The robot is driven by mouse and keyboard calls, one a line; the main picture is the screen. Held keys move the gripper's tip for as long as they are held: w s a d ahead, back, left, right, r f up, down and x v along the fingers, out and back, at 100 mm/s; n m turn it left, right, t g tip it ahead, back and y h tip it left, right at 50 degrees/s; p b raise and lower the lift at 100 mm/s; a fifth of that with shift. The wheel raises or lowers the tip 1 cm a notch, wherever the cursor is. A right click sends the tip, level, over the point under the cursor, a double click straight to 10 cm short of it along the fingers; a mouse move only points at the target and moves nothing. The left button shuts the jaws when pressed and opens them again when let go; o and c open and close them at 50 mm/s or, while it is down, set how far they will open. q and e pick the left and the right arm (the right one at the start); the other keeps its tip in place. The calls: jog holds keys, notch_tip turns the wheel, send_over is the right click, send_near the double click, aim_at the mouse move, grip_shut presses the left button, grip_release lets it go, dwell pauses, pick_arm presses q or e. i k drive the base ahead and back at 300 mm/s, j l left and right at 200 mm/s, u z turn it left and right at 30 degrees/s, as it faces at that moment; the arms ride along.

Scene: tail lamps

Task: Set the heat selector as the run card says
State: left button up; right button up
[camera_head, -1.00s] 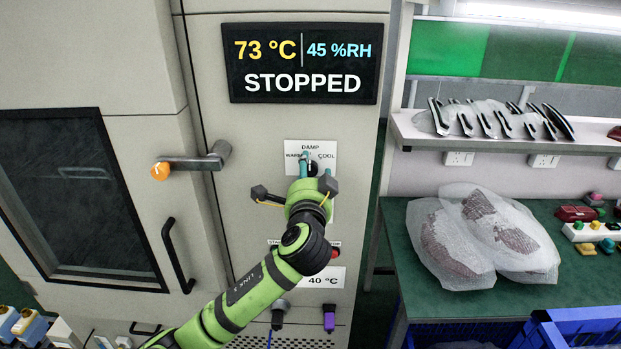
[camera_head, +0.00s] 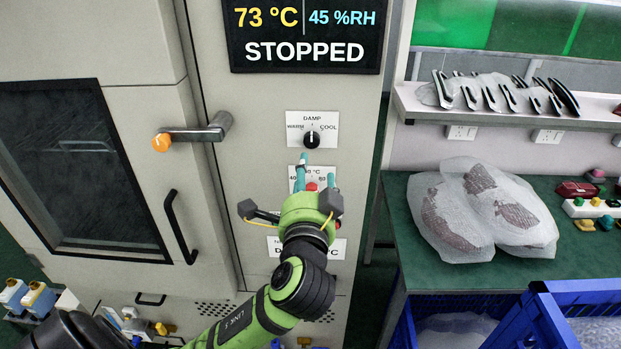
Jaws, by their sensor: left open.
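A label with a 40, 60 and °C scale (camera_head: 312,170) is on the cabinet front, partly hidden by my left gripper (camera_head: 316,177). The gripper is open, its teal fingertips in front of this label; whether they touch anything I cannot tell. A red part (camera_head: 311,187) shows between the fingers. Above, a black knob (camera_head: 312,140) on a DAMP, WARM, COOL plate has its white mark pointing up to DAMP. My right gripper is out of view.
The display (camera_head: 304,38) reads 73 °C, 45 %RH, STOPPED. A door handle with an orange end (camera_head: 190,134) sticks out at left. A green bench (camera_head: 390,215) with wrapped parts (camera_head: 483,212) and a blue crate (camera_head: 560,310) stand at right.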

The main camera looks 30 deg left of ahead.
aim_at(312, 186)
jog(key=u, duration=1.05)
